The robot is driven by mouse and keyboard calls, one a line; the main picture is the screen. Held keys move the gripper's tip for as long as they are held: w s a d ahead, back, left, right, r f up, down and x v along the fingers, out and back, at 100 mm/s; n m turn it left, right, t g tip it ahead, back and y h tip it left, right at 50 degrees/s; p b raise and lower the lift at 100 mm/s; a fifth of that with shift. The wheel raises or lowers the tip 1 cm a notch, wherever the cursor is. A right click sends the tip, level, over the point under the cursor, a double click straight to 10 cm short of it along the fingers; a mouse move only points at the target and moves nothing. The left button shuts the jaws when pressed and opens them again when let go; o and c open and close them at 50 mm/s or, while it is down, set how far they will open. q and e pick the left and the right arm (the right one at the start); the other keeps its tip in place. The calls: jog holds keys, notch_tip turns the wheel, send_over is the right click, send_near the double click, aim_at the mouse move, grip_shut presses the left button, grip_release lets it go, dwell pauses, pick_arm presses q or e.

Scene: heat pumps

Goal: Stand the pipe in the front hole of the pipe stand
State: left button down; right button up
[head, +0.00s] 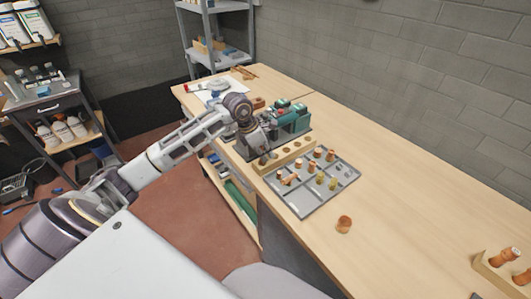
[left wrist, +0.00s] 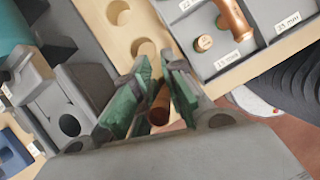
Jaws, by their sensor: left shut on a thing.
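The pipe stand (head: 299,147) is a pale wooden block with a row of round holes, lying along the edge of the grey tray. It also shows in the left wrist view (left wrist: 124,40), with two empty holes in sight. My left gripper (head: 263,157) is over the near end of the stand, and its green-padded fingers (left wrist: 153,95) are shut on a copper pipe (left wrist: 160,106). The pipe is seen nearly end-on between the fingers. Its far end and the front hole are hidden, so I cannot tell whether it is in the hole. My right gripper is out of view.
The grey tray (head: 311,204) holds several copper fittings in labelled compartments. A loose copper piece (head: 344,224) stands on the bench (head: 410,215) in front of it. A green and grey device (head: 290,120) is close behind the stand. The right part of the bench is mostly clear.

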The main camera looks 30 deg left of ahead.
pick_arm(q)
jog(key=shift+f+b, duration=0.65)
jog(key=shift+f, duration=0.2)
dwell(0.6)
jog(key=c, duration=1.4)
grip_release()
jog(key=shift+v, duration=6)
